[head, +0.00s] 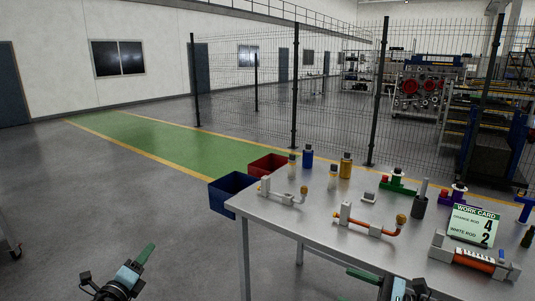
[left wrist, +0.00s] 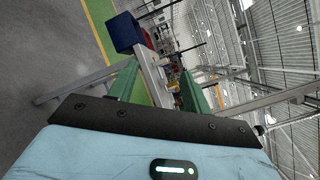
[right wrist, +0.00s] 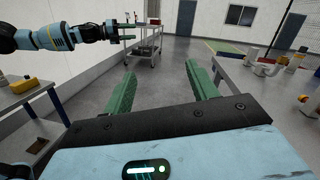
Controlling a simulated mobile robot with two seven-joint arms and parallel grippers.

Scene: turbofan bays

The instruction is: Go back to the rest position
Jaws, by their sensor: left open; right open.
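My left gripper (head: 146,254) is at the lower left of the head view, over open floor and left of the metal table (head: 300,225). In the left wrist view its two green fingers (left wrist: 158,80) stand apart with nothing held between them. My right gripper (head: 362,275) is at the bottom of the head view by the table's front edge, partly cut off. In the right wrist view its green fingers (right wrist: 160,80) are spread wide and empty, beside the table's edge. I cannot tell whether it is above the table top.
The table bears rod fixtures (head: 368,225), several bottles (head: 346,166) and a work card (head: 471,227). A blue bin (head: 232,190) and a red bin (head: 268,166) sit at its left edge. A trolley (right wrist: 142,45) shows in the right wrist view. Floor left of the table is clear.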

